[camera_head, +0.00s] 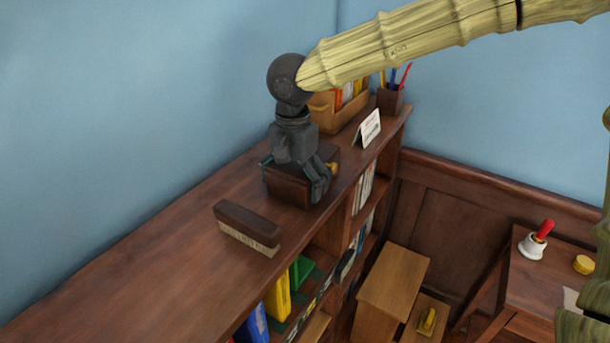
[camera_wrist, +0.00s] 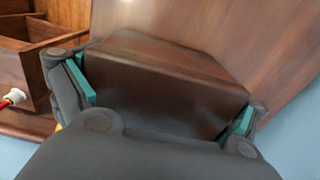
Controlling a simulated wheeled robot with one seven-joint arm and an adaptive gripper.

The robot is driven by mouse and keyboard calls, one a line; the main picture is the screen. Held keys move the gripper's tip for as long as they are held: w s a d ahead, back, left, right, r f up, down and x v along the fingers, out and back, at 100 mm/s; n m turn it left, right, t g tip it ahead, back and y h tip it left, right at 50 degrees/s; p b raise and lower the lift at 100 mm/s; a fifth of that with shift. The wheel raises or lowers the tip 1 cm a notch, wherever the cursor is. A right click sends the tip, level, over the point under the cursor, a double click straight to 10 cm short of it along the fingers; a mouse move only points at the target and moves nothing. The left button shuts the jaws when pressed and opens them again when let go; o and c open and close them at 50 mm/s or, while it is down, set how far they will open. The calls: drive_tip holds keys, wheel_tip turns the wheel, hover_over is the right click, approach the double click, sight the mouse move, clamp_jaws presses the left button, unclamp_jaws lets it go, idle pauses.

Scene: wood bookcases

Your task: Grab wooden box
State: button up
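The dark brown wooden box (camera_head: 286,190) sits on top of the bookcase, partly hidden under my gripper (camera_head: 294,178). In the wrist view the box (camera_wrist: 175,72) lies between the two teal-padded fingers of my gripper (camera_wrist: 163,104). The fingers are spread wide, one beside each end of the box. Whether both pads touch it is hard to tell. The box's near lower part is hidden by the gripper body.
A wooden brush (camera_head: 246,228) lies on the bookcase top (camera_head: 150,285) nearer than the box. A white card (camera_head: 368,129), a wooden file holder (camera_head: 330,115) and a pencil cup (camera_head: 391,101) stand beyond it. Blue walls rise behind. A bell (camera_head: 534,243) stands on a desk at right.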

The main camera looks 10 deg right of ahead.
drive_tip(key=shift+s+r, duration=0.1)
drive_tip(key=shift+s, duration=0.1)
drive_tip(key=c, duration=0.8)
